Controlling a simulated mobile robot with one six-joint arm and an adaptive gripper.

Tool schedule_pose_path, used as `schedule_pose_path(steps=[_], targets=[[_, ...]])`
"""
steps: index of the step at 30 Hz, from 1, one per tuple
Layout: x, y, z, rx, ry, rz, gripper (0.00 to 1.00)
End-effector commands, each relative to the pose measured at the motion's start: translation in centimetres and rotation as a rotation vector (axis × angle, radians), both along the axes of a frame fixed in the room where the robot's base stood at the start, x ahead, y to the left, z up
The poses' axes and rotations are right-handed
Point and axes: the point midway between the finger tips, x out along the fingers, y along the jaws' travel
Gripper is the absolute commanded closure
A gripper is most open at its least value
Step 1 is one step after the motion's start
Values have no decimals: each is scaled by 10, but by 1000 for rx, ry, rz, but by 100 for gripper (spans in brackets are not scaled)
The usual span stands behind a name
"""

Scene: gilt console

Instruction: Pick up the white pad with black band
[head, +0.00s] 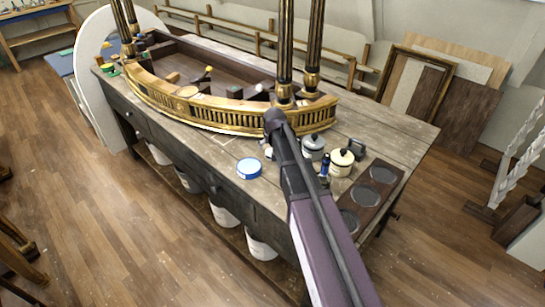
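I cannot clearly pick out a white pad with a black band in the head view. Small pale and dark shapes (266,149) show just left of my arm on the workbench, partly hidden by it and too small to tell. My arm reaches from the bottom right up over the bench to a dark joint in front of the gilt console. My gripper does not show; it is past or behind that joint.
The gilt console (215,115) with dark gilded legs lies on the wooden workbench (400,135). A grey pot (313,148), a cream pot (341,162) and a blue bottle (324,166) stand right of my arm.

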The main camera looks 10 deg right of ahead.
Motion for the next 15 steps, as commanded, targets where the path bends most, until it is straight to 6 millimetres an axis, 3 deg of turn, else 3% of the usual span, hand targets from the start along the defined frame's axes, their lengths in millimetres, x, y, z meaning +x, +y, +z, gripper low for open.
schedule_pose_path(steps=[15], targets=[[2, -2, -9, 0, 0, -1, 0]])
